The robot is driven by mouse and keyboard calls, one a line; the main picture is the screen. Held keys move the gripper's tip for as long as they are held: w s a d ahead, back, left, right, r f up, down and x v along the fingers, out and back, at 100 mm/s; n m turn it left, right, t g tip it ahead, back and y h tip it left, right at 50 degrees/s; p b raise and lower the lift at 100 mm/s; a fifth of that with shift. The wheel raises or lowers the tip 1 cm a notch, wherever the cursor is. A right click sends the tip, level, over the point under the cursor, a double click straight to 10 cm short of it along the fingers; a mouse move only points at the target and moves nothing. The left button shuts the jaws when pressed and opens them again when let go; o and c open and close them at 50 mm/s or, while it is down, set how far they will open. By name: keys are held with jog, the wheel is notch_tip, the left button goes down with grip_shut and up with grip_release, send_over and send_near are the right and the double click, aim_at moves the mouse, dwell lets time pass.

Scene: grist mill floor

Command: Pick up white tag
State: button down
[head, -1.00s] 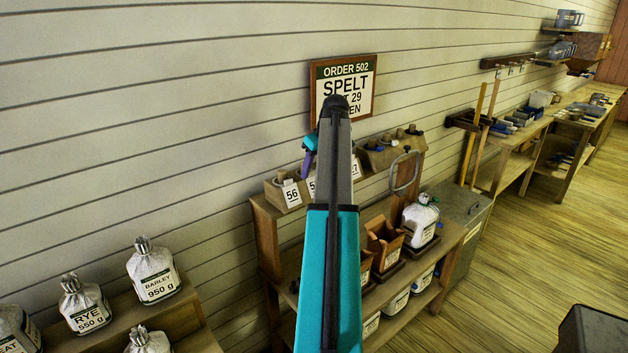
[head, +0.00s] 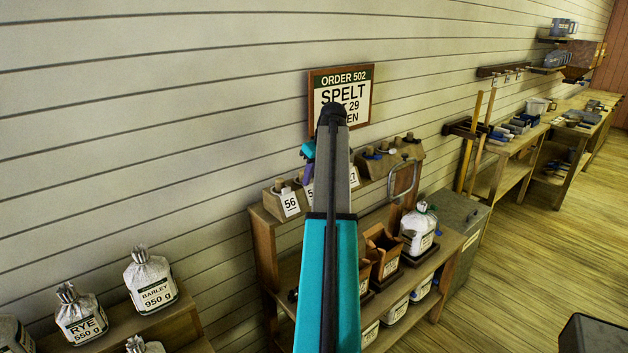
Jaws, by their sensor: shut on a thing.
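Several white number tags show at the front of a wooden rack on the shelf unit. Tag 56 (head: 290,203) is at the left end, in full view. Beside it, another white tag (head: 310,194) shows only its left edge, with a 5, behind my arm. A third tag (head: 353,178), ending in 7, peeks out to the right of my arm. My gripper (head: 308,173) shows as a small purple and teal part by the partly hidden tag. It is shut, seemingly on that tag; my arm hides the fingertips and contact.
The wooden shelf unit (head: 264,243) holds a wire-handled stand, wooden boxes and white sacks (head: 418,232). An order sign (head: 362,80) hangs on the wall above. Labelled sacks (head: 150,281) stand at lower left, a grey bin (head: 460,222) at right.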

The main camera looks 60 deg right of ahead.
notch_tip(320, 180, up, 10)
jog(key=b, duration=0.1)
jog(key=shift+f+b, duration=0.15)
jog(key=shift+b, duration=0.2)
dwell(0.5)
jog(key=c, duration=2.3)
grip_release()
jog(key=shift+c, duration=0.8)
notch_tip(320, 180, up, 7)
jog(key=p, duration=0.4)
jog(key=shift+w, duration=0.1)
